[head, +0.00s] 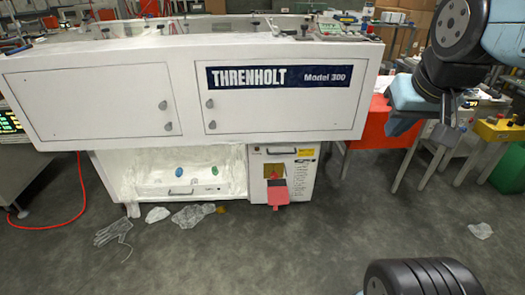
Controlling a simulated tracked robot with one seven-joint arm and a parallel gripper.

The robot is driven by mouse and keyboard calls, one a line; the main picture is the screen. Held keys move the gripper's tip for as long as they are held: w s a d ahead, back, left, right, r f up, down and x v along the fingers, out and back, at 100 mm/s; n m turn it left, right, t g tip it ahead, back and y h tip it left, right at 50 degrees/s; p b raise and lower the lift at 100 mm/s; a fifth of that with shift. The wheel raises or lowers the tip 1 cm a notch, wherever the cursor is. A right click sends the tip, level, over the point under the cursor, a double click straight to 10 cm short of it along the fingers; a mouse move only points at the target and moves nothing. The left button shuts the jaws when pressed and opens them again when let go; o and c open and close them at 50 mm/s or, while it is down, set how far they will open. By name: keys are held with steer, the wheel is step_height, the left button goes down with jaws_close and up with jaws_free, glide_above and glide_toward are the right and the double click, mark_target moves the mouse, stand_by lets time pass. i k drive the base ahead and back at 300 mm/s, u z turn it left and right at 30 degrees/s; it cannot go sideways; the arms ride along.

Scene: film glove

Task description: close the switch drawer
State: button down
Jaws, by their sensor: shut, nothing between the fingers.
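The drawer's inside is too small to make out.
The white machine (100,102) overhangs the drawer. A bay tray (150,189) with a handle is left of it. Crumpled clear plastic (192,215) lies on the floor. A red-draped table (368,125) stands right. The grey floor (330,235) in front is mostly clear.

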mark_target(295, 164)
steer(key=u, duration=0.6)
steer(key=i, duration=0.85)
steer(key=u, duration=0.1)
